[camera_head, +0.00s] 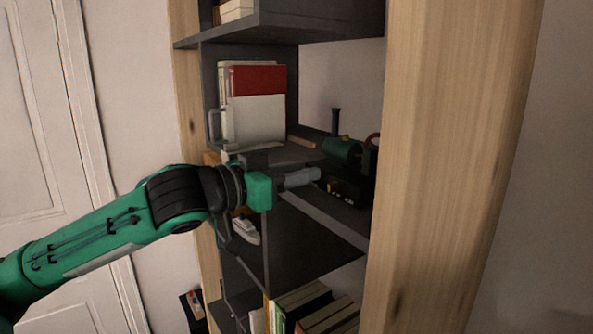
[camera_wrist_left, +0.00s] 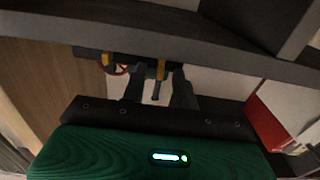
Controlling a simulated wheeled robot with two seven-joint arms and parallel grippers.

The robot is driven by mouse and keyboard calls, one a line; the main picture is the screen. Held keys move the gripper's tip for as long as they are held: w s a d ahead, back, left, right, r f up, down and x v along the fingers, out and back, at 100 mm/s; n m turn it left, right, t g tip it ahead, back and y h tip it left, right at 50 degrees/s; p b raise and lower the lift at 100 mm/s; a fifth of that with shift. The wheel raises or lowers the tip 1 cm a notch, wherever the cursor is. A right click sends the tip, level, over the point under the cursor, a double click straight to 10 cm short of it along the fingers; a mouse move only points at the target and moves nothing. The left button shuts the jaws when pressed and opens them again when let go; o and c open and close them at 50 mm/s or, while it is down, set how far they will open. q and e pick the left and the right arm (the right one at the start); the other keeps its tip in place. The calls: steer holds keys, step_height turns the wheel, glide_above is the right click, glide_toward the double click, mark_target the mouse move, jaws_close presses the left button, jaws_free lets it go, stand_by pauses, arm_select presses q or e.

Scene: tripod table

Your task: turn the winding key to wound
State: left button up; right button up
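A green and black toy locomotive (camera_head: 341,150) with a tall dark funnel stands at the right of the middle shelf (camera_head: 310,236). A red curved piece (camera_head: 373,140) shows at its right end, partly cut off by the wooden post. I cannot make out the winding key for certain. My left gripper (camera_head: 314,176) reaches in from the left, just in front of the locomotive. In the left wrist view its two fingers (camera_wrist_left: 157,90) are apart. The locomotive (camera_wrist_left: 135,66) appears upside down beyond them, its funnel between the fingers; I see nothing held. My right gripper is not in view.
Red and white books (camera_head: 256,105) stand at the back left of this shelf. A small white toy boat (camera_head: 245,230) lies at the front left. A wooden post (camera_head: 450,170) bounds the right side, and a shelf (camera_head: 285,27) lies above. More books (camera_head: 312,310) stand below.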

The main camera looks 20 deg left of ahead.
arm_select(q)
jaws_close()
steer(key=shift+d+m, duration=0.1)
steer(key=shift+m, duration=0.4)
steer(key=m, duration=0.3)
steer(key=shift+s+d, duration=0.1)
steer(key=shift+s, duration=0.05)
steer(key=m, duration=0.3)
steer(key=shift+s+d+m, duration=0.1)
steer(key=shift+m, duration=0.2)
steer(key=m, duration=0.5)
steer(key=shift+s+d+f, duration=0.1)
steer(key=shift+d+f, duration=0.05)
steer(key=shift+f, duration=0.1)
steer(key=m, duration=0.5)
steer(key=shift+f, duration=0.2)
